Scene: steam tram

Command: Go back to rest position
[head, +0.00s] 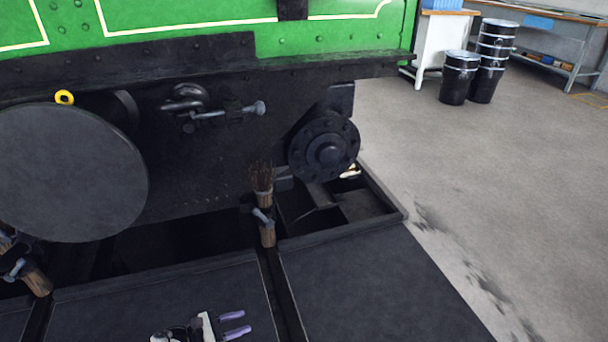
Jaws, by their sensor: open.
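My gripper (246,322) shows at the bottom of the head view, left of centre. It has a white body and two pale purple fingers that point right. The fingers are apart with nothing between them. It is above the dark grey floor panel (130,300) in front of the tram. The rest of my arm is mostly out of view below the bottom edge.
The green tram (220,35) stands ahead, with a large round buffer (70,175), a smaller buffer (325,146) and a coupling hook (185,100). A bundle of bristles (262,180) stands upright by an open pit (340,205).

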